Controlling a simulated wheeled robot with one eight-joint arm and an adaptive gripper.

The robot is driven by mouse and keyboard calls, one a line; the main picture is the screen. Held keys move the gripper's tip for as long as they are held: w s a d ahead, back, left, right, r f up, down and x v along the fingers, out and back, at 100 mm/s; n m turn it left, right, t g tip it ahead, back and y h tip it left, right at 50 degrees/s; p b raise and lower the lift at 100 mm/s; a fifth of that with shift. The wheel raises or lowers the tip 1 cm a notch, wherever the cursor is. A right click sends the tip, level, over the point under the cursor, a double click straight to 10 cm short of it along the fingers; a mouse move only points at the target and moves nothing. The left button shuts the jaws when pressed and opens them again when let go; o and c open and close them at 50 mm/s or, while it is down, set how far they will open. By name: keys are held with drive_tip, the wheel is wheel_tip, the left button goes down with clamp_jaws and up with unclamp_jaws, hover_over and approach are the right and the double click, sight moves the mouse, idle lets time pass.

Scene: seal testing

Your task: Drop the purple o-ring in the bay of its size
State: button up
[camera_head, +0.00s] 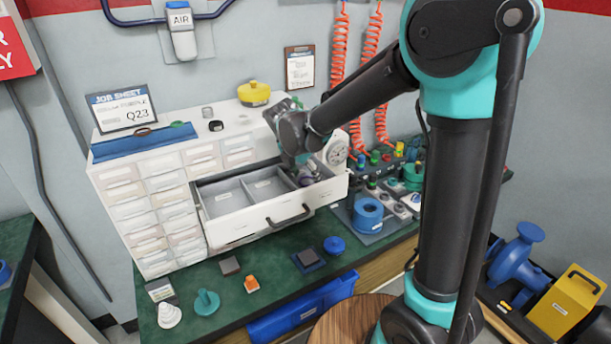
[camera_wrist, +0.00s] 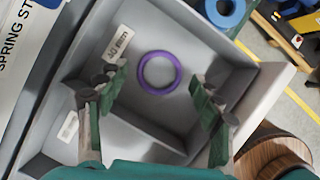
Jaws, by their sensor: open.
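The purple o-ring (camera_wrist: 160,72) shows whole in the wrist view, inside a grey bay of the open drawer (camera_wrist: 230,75), near a small white size label (camera_wrist: 118,42) whose print I cannot read surely. It looks flat and apart from both fingers. My gripper (camera_wrist: 158,88) is open, its green-padded fingers spread to either side of the ring with nothing between them. In the head view my gripper (camera_head: 308,165) is over the right end of the pulled-out drawer (camera_head: 262,222) and mostly hides that bay and the ring.
The drawer's other bays (camera_head: 223,200) look empty, with labels on their floors. Divider walls and the drawer front stand close around my gripper. A job sheet reading Q23 (camera_head: 124,110) stands on the white cabinet.

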drive_tip(key=shift+r, duration=0.1)
drive_tip(key=shift+r, duration=0.35)
drive_tip(key=v, duration=1.2)
drive_tip(key=shift+r, duration=0.1)
